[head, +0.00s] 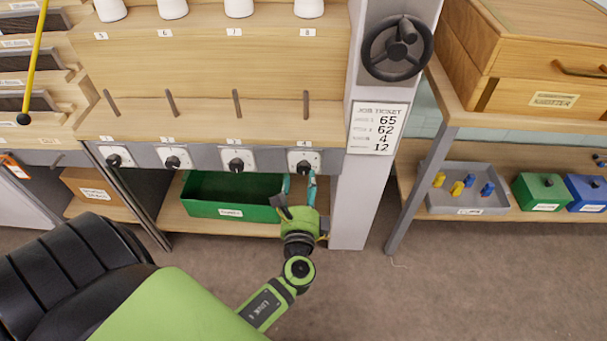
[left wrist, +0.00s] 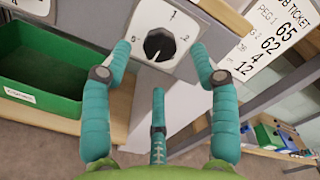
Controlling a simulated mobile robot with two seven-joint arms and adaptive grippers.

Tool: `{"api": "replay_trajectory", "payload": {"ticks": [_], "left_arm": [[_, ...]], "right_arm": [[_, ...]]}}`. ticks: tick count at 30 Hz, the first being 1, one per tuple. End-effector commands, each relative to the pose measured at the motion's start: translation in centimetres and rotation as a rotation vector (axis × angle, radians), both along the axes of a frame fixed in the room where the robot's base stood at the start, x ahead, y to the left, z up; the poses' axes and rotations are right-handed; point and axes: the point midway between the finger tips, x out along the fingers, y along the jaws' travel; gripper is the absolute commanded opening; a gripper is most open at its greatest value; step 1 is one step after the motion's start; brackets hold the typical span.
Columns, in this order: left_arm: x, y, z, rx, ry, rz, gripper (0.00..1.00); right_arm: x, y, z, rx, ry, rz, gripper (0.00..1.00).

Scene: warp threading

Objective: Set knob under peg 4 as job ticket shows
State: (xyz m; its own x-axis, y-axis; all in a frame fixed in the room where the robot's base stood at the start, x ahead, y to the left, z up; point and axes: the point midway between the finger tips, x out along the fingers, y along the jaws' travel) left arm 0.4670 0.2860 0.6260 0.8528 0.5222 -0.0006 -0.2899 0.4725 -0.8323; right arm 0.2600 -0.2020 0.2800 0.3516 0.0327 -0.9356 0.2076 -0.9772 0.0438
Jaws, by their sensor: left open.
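The knob under peg 4 (head: 303,167) is a black dial on a white plate under the rightmost peg (head: 307,105); it also shows in the left wrist view (left wrist: 159,45). Small marks ring it, and which one it points to is not clear. My left gripper (head: 298,181) is open just in front of and below it. In the left wrist view its teal fingers (left wrist: 161,52) stand on either side of the knob, apart from it. The job ticket (head: 377,129) on the white post reads 65, 62, 4, 12 downwards; its row labels are hard to read. My right gripper is out of view.
Similar knobs (head: 237,161) sit to the left along the grey rail. A green bin (head: 210,207) stands on the low shelf beneath. A black handwheel (head: 397,47) is on the post. A grey tray (head: 440,207) with small pieces lies on the right shelf.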

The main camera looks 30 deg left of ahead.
Motion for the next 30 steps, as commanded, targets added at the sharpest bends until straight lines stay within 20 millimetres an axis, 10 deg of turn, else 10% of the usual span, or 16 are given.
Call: {"api": "replay_trajectory", "payload": {"ticks": [12, 30], "left_arm": [[-6.1, -3.7, 0.0, 0.001, 0.002, 0.0, 0.61], [-6.5, -4.0, 0.0, 0.0, 0.0, 0.0, 0.61]], "right_arm": [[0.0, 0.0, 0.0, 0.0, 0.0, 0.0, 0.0], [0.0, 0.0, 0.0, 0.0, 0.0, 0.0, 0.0]]}}
